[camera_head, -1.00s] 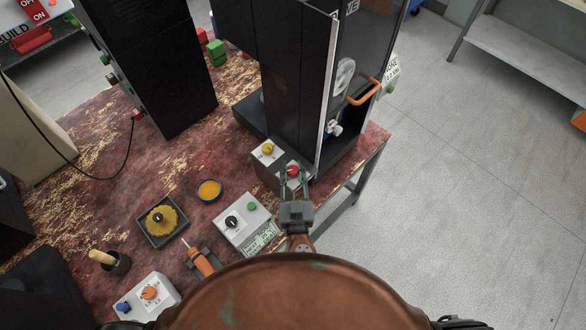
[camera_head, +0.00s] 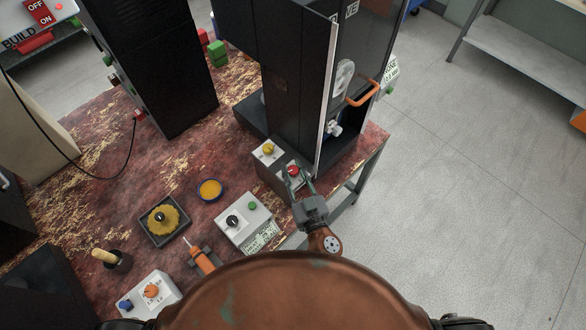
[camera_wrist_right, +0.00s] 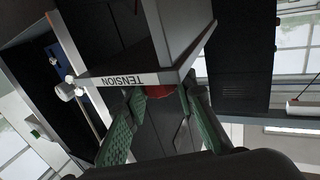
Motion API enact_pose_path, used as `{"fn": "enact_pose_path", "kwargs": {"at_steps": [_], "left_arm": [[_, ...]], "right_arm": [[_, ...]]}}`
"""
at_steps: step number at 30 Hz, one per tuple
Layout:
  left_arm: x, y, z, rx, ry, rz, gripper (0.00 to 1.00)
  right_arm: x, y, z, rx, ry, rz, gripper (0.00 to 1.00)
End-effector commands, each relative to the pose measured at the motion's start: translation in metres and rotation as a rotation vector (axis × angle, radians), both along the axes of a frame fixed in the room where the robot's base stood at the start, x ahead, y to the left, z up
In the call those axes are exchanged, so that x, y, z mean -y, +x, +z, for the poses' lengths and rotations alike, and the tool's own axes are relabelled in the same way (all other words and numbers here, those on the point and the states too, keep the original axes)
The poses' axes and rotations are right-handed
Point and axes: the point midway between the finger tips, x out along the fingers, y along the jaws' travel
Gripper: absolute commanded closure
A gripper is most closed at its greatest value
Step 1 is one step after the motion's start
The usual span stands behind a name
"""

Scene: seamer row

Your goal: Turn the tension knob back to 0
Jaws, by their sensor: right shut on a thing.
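The red tension knob (camera_head: 293,170) sits on a small box (camera_head: 270,174) at the foot of the tall black machine. My right gripper (camera_head: 298,180) comes in from the lower right and is shut on this knob. In the right wrist view the red knob (camera_wrist_right: 160,91) shows partly between the green-padded fingers (camera_wrist_right: 160,105). The TENSION label (camera_wrist_right: 123,80) on the box edge reads upside down there. The knob's pointer and scale are hidden, so its setting cannot be read. My left gripper is out of view.
A yellow knob (camera_head: 268,149) is close beside the red one. The black machine (camera_head: 300,90) with an orange handle (camera_head: 362,94) rises just behind. Floor is free at right.

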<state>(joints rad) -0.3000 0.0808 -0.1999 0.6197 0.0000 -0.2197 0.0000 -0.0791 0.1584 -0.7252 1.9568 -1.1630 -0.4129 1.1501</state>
Motion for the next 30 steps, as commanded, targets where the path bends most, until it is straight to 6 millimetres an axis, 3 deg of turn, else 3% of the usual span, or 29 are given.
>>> {"fn": "enact_pose_path", "kwargs": {"at_steps": [18, 30], "left_arm": [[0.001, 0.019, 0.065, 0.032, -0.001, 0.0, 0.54], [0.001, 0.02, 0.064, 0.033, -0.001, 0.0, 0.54]], "right_arm": [[0.002, 0.002, 0.005, 0.002, -0.012, 0.587, 0.99], [0.002, 0.003, 0.0, 0.002, -0.007, 0.909, 0.99]]}}
